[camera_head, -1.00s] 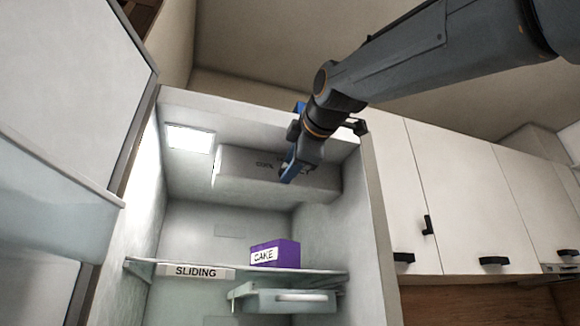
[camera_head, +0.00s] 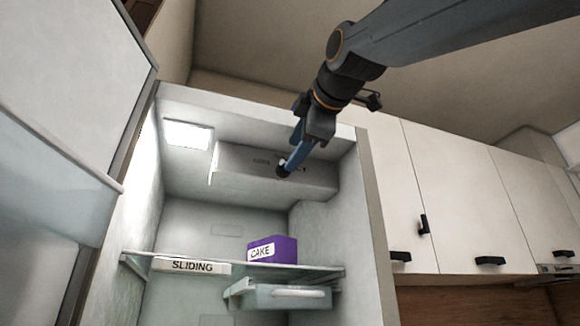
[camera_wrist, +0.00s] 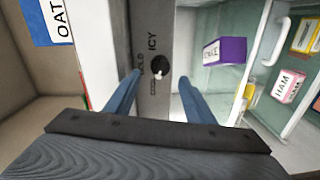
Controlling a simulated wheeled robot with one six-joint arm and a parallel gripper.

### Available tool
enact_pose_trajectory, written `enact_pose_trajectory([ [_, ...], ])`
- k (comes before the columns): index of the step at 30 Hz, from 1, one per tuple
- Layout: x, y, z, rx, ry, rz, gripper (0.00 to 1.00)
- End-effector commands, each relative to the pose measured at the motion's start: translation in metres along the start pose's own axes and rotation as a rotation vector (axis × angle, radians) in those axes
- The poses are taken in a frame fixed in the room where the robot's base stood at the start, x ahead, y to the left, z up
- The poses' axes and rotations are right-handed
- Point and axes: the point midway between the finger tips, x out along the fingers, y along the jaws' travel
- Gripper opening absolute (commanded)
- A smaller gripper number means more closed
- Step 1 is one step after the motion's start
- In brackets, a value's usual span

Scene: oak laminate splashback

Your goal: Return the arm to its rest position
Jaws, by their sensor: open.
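My gripper (camera_head: 290,160) is in front of the top of the open fridge (camera_head: 367,215), its blue fingers pointing down toward the grey control box under the fridge ceiling. In the wrist view the two blue fingers (camera_wrist: 154,95) stand apart with nothing held between them. Beyond them is the grey box (camera_wrist: 153,110) with a black round knob (camera_wrist: 159,66) and the words COLD and ICY. In the head view the gripper hides part of that box's lettering. I cannot tell whether the fingertips touch the box.
A purple CAKE box (camera_head: 272,250) stands on the glass shelf, beside the SLIDING label (camera_head: 192,266). A clear drawer (camera_head: 290,297) hangs below. The open fridge door (camera_head: 60,90) is at left, white cupboards (camera_head: 450,200) at right. A HAM box (camera_wrist: 288,86) shows in the wrist view.

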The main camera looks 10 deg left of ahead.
Motion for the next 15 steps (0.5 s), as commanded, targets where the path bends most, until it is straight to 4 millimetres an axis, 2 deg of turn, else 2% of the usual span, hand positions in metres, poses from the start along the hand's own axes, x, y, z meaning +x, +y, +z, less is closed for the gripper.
enact_pose_trajectory([
  [6, -0.016, -0.001, 0.000, 0.000, 0.000, -0.001, 0.49],
  [15, -0.017, 0.000, 0.000, 0.000, 0.000, -0.001, 0.49],
])
